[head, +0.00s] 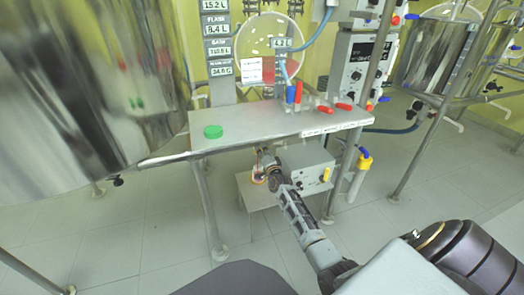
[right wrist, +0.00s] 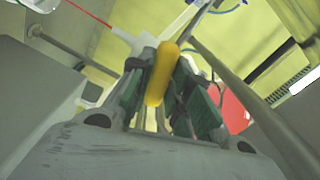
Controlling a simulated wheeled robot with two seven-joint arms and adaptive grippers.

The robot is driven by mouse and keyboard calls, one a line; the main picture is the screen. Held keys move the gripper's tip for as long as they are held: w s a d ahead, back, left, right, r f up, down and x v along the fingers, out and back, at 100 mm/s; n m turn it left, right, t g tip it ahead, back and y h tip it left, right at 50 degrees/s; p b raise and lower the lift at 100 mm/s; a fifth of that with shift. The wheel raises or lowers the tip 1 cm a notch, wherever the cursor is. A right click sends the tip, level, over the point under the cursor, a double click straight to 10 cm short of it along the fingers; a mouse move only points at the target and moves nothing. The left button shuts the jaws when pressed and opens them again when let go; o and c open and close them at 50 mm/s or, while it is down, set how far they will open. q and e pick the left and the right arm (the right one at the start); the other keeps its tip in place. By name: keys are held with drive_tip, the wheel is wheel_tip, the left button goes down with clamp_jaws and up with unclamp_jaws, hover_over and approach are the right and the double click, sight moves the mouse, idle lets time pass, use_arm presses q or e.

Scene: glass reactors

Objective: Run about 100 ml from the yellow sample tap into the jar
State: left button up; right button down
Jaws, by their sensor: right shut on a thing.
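My right gripper (head: 265,157) reaches under the front edge of the steel shelf in the head view. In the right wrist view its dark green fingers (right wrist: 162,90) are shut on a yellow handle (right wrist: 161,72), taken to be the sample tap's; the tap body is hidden. A small jar-like thing with orange and pale parts (head: 257,177) shows just below and left of the gripper, over the low stand (head: 262,199). It is partly covered, and its contents and any flow cannot be made out. My left gripper is not in view.
A green round lid (head: 213,131) lies on the steel shelf (head: 255,130). Red and blue handles stand toward its right. A grey box (head: 305,165) with a yellow part is right of the gripper. A large shiny vessel (head: 75,90) fills the left. Shelf legs flank the low stand.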

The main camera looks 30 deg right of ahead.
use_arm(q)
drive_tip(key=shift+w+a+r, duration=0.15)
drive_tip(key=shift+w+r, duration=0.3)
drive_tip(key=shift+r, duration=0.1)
use_arm(e)
drive_tip(key=m, duration=0.3)
drive_tip(key=shift+m, duration=0.3)
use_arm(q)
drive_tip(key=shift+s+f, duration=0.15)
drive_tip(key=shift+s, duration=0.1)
use_arm(e)
drive_tip(key=c, duration=1.3)
unclamp_jaws()
drive_tip(key=shift+s, duration=0.15)
drive_tip(key=shift+v, duration=5.85)
